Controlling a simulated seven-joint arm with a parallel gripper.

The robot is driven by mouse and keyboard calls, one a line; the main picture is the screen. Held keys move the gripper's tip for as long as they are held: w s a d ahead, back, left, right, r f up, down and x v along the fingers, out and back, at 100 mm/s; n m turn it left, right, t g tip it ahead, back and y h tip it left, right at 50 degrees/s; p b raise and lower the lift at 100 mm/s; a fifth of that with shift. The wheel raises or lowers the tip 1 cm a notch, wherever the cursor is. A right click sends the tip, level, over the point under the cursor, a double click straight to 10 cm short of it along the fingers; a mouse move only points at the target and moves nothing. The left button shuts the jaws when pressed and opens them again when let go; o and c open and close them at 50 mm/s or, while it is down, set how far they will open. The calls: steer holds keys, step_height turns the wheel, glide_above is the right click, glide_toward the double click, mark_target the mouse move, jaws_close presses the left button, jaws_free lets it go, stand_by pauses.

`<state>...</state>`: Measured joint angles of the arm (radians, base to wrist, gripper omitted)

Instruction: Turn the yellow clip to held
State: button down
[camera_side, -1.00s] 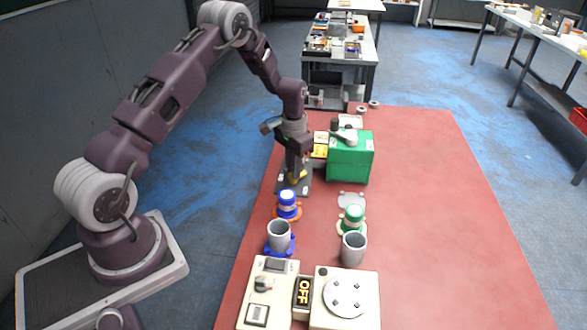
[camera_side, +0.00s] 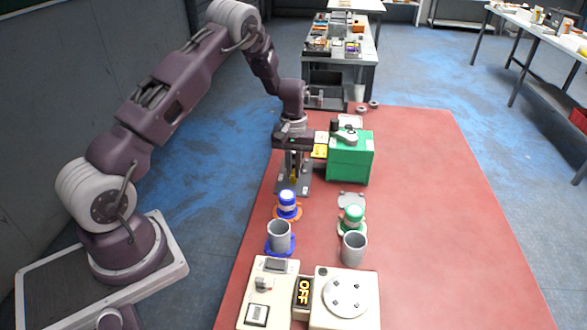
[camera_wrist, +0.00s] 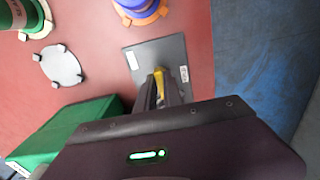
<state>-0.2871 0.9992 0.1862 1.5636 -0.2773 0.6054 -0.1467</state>
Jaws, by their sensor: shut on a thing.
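The yellow clip (camera_wrist: 160,82) stands on a dark grey plate (camera_wrist: 160,52) in the wrist view. My gripper (camera_wrist: 160,98) points down at the plate and is shut on the clip, whose top shows between the fingers. The plate has a white label at each side, too small to read. In the side view my gripper (camera_side: 293,176) is upright over the grey plate (camera_side: 306,186), left of the green box. The clip is mostly hidden there by the fingers.
The green box (camera_side: 350,160) stands close on the right, with a grey handle on top. Blue (camera_side: 287,203) and green-topped (camera_side: 353,216) bottles and two grey cups stand nearer the camera. The red table's right side is clear.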

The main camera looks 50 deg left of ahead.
mark_target(293, 172)
stand_by(0.6)
steer(key=c, duration=1.5)
jaws_free()
step_height(293, 172, up, 7)
steer(key=shift+r, duration=0.1)
steer(key=s+d+r+m+t, duration=0.15)
steer(key=s+d+r, duration=0.3)
steer(key=r, duration=0.45)
steer(key=s+d+r+m+t, duration=0.15)
steer(key=s+d+r, duration=0.35)
steer(key=r, duration=0.5)
steer(key=s+d+r+m+t, duration=0.1)
steer(key=s+d+m, duration=0.1)
steer(key=s, duration=0.4)
steer(key=s+d+r+m, duration=0.1)
steer(key=s+d+m, duration=0.1)
steer(key=s+d, duration=0.2)
steer(key=s+d+r+m+t, duration=0.1)
steer(key=s+d+r, duration=0.1)
steer(key=s, duration=0.8)
steer(key=shift+s+d+m+t, duration=0.2)
steer(key=shift+d+m+t, duration=0.1)
steer(key=shift+d+m, duration=0.15)
